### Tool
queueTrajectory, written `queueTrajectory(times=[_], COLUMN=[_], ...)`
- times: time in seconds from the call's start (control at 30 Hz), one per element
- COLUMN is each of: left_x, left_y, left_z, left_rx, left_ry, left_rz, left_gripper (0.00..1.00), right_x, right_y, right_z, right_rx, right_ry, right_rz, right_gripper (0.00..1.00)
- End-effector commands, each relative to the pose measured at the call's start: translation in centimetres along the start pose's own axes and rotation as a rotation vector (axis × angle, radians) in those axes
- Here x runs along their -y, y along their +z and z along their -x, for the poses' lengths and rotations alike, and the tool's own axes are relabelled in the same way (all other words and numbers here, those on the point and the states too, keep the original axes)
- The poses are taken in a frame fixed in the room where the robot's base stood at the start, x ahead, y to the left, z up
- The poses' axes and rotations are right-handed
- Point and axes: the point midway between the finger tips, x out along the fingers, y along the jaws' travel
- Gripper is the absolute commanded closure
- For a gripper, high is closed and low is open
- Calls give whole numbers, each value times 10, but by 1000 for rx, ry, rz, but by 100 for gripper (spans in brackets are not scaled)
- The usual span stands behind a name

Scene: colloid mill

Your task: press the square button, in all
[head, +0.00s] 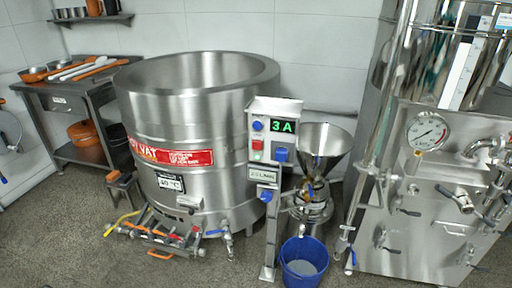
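The control box (274,140) of the colloid mill stands on a steel post near the middle of the head view. Its green display (284,126) reads "3 A". On the left of its face are a round blue button (257,126) and, below it, a small square button (257,145) that is red, with a pale part under it. A blue knob (281,155) sits to the right. The button is too small to tell whether it is pressed in. Neither of my grippers is in view.
A steel funnel (326,145) stands right of the box, with a blue bucket (303,264) on the floor below. A large steel vat (190,110) is behind on the left. A tall steel machine (425,200) with a gauge (427,132) stands right. Floor in front is partly clear.

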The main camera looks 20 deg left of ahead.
Motion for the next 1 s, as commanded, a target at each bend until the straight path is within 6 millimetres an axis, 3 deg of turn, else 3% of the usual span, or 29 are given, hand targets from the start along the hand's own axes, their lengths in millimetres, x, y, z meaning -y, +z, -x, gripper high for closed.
queueTrajectory(times=[0.33, 1.0], left_x=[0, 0], left_y=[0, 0], left_z=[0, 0], left_rx=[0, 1], left_ry=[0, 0], left_rz=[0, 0], left_gripper=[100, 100], right_x=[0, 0], right_y=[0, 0], right_z=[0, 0], right_rx=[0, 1], right_ry=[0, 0], right_rz=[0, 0], right_gripper=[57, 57])
